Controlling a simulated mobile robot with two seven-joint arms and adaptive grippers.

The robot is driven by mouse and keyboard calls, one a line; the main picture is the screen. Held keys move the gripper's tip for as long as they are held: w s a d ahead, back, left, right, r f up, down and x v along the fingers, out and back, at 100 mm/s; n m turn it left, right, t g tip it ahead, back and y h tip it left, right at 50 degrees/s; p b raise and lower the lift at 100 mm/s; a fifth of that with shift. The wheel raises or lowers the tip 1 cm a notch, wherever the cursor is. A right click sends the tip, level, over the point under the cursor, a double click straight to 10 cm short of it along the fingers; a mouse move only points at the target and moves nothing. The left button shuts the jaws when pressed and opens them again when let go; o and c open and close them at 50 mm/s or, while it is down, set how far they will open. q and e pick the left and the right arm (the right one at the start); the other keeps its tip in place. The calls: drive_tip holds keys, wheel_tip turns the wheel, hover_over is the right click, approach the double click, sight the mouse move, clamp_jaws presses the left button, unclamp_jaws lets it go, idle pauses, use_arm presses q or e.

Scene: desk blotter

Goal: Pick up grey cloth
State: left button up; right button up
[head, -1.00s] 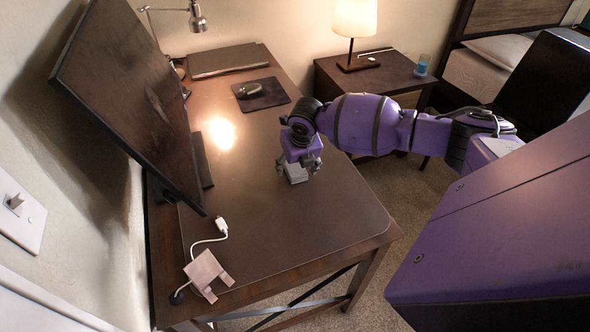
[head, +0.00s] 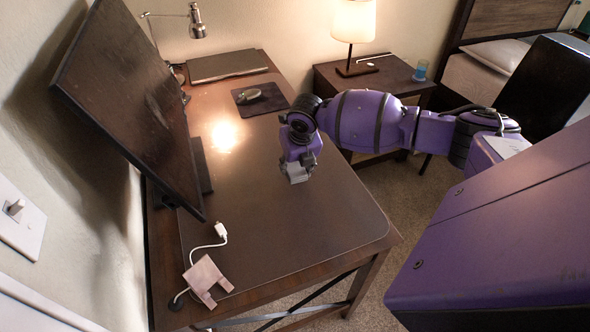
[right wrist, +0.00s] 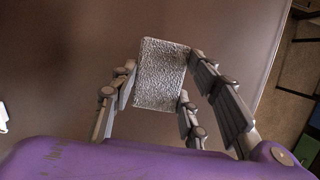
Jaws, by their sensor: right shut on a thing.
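The grey cloth (head: 295,174) is a small light-grey rectangle between the fingers of my right gripper (head: 299,168), over the desk blotter (head: 320,215) in the head view. In the right wrist view, the grey cloth (right wrist: 162,75) shows a rough, speckled face. The fingers of my right gripper (right wrist: 158,95) are on both sides of it, shut on it. Whether its lower edge touches the blotter cannot be told. My left gripper is not in view.
A monitor (head: 125,110) stands along the desk's left side. A pink cut-out piece (head: 207,279) and a white cable (head: 220,233) lie at the near left. A mouse (head: 250,94) on a dark pad (head: 265,99) and a closed laptop (head: 227,65) lie farther back. The blotter's near part is clear.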

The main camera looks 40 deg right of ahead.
drive_tip(key=s+a+r, duration=0.2)
drive_tip(key=s+r, duration=0.3)
drive_tip(key=s, duration=0.1)
drive_tip(key=s+a+r+p, duration=0.1)
drive_tip(key=s+a+r, duration=0.2)
drive_tip(key=s+r, duration=0.2)
drive_tip(key=shift+s+a+r, duration=0.35)
drive_tip(key=shift+s, duration=0.6)
